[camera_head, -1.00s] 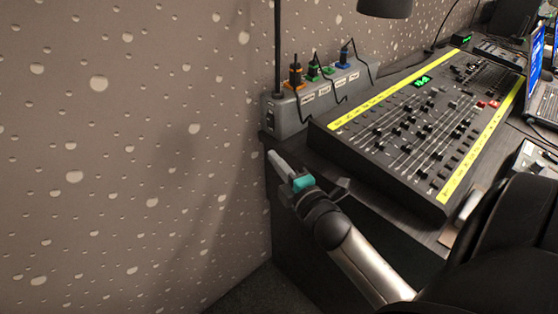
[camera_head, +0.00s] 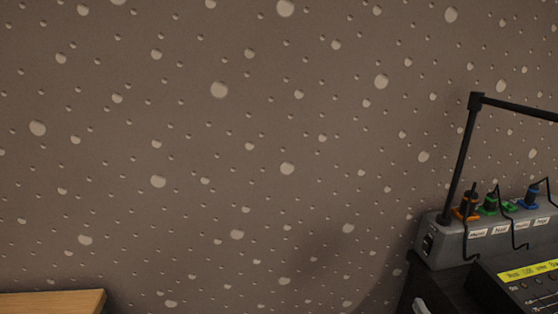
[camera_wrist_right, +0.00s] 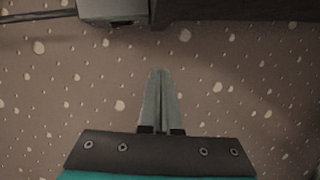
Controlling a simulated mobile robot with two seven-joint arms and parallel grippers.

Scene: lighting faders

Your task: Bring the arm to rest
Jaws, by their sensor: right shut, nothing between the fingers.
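My right gripper (camera_wrist_right: 160,75) is shut and empty in the right wrist view, its two pale grey fingers together in front of the spotted wall. In the head view only a pale fingertip of the right gripper (camera_head: 421,306) shows at the bottom edge, just below the grey connector box. The rest of that arm is out of the picture. My left gripper is not in view.
The grey connector box (camera_head: 436,252) carries orange, green and blue plugs with black cables. The fader console (camera_head: 545,290) is partly cut off. A wooden surface (camera_head: 50,303) shows at lower left.

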